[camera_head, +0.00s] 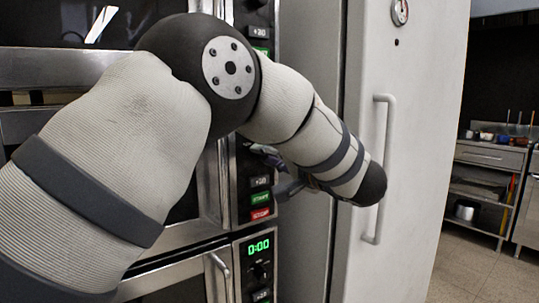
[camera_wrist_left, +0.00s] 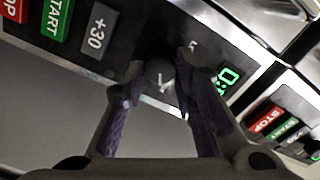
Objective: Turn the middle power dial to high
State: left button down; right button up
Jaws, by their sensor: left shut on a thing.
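The middle power dial (camera_wrist_left: 160,76) is a dark round knob on the black middle control panel (camera_wrist_left: 120,30), between the grey +30 button and the green display. My left gripper (camera_wrist_left: 161,70) is shut on this dial, with one finger on each side of it. A pale mark shows on the dial, but I cannot tell its setting. In the head view, my left arm crosses in front of the middle panel (camera_head: 243,205) and hides the dial and most of the gripper. My right gripper is in neither view.
Below is another oven panel (camera_head: 263,290) with a green 0:00 display and its own dial (camera_head: 261,271). An upper panel (camera_head: 259,15) stands above. A tall pale cabinet (camera_head: 410,130) with a vertical handle (camera_head: 379,200) stands close to the right of my arm.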

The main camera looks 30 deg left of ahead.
pick_arm(q)
jog(key=shift+f, duration=0.1)
jog(key=c, duration=1.3)
grip_release()
jog(key=v, duration=1.2)
